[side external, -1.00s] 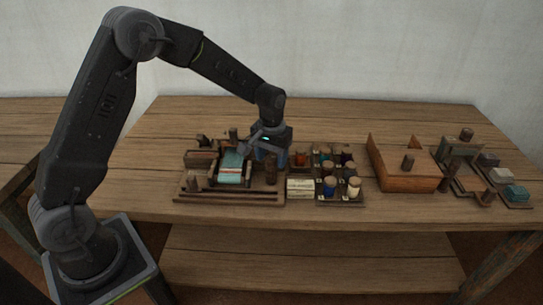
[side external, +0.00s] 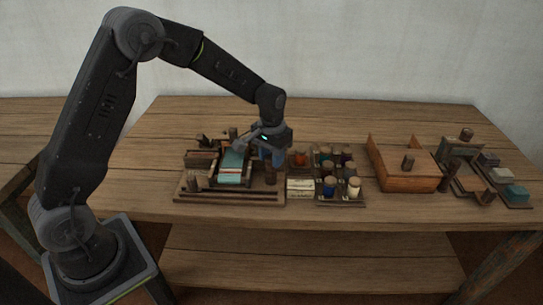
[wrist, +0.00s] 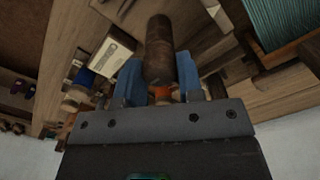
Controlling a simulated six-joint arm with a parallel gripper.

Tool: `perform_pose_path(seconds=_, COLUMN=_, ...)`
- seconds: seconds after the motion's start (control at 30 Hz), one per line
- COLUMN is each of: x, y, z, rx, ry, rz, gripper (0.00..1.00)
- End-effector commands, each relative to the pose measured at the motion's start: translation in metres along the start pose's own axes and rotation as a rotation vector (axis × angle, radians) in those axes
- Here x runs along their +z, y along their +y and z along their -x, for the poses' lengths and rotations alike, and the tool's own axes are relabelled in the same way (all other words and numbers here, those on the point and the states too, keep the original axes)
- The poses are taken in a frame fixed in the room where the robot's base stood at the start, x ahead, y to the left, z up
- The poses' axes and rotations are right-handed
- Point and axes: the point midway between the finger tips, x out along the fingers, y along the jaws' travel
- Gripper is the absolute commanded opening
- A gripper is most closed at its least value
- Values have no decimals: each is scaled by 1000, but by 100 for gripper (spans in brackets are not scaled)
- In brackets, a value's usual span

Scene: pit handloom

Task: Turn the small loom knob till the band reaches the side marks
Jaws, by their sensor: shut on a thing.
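The small loom (side external: 225,193) stands on a wooden base at the left of the bench. Teal cloth (side external: 231,160) runs over it, with a pale and red band (side external: 229,182) across its near end. The cloth also shows at the top right of the wrist view (wrist: 278,18). My gripper (side external: 271,160) points down at the loom's right side. Its blue fingers (wrist: 160,85) are shut on a dark brown round knob (wrist: 159,48), which also shows below them in the side view (side external: 270,176). The side marks are too small to make out.
Just right of the loom are a pale labelled block (side external: 300,187) and a rack of several coloured spools (side external: 340,200). The bench behind is clear.

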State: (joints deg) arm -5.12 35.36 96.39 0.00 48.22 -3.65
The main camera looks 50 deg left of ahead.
Motion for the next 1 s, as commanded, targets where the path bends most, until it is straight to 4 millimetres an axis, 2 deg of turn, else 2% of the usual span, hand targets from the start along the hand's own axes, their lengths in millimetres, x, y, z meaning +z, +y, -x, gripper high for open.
perform_pose_path(seconds=0.5, x=0, y=0, z=0, rx=0, ry=-1, rz=-369, gripper=11)
perform_pose_path(seconds=1.0, x=0, y=1, z=0, rx=0, ry=-1, rz=-483, gripper=11)
